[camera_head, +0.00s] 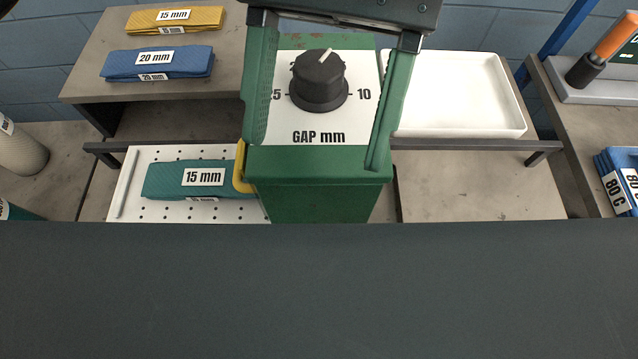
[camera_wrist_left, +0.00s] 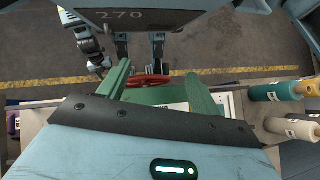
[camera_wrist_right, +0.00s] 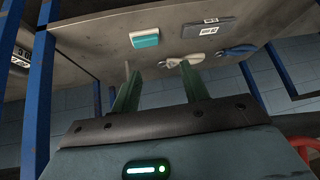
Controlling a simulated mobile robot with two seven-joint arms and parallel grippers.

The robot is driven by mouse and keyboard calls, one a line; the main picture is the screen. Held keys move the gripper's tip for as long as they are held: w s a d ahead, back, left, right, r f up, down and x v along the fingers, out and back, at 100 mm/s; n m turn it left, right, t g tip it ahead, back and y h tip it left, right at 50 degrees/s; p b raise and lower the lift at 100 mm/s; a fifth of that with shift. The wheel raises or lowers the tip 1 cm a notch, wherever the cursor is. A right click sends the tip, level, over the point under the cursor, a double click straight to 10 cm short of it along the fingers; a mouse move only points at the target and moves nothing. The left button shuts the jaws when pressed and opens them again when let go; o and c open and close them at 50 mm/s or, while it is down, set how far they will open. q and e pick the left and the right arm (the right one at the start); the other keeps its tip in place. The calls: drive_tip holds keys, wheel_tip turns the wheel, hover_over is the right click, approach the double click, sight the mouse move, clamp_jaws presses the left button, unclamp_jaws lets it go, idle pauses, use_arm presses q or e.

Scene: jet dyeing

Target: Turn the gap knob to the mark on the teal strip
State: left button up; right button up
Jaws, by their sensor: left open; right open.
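The black gap knob (camera_head: 319,82) sits on a white dial plate marked "GAP mm" (camera_head: 319,137) on a green housing (camera_head: 318,195). Its white pointer line tilts up and slightly right. The dial reads 10 at right; the left number ends in 5 and is partly hidden; the top number is mostly hidden behind the knob. The teal strip (camera_head: 165,182) is labelled 15 mm and lies on a perforated white board at left. My left gripper (camera_head: 316,150) is open, its green fingers either side of the knob, apart from it. My right gripper (camera_wrist_right: 157,75) is open and empty.
A blue strip marked 20 mm (camera_head: 158,64) and a yellow strip marked 15 mm (camera_head: 174,18) lie on the shelf at upper left. An empty white tray (camera_head: 455,95) stands right of the housing. A shelf with a teal block (camera_wrist_right: 145,39) faces my right gripper.

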use_arm(q)
drive_tip(key=s, duration=0.7)
drive_tip(key=shift+r+b, duration=0.35)
drive_tip(key=shift+b, duration=0.05)
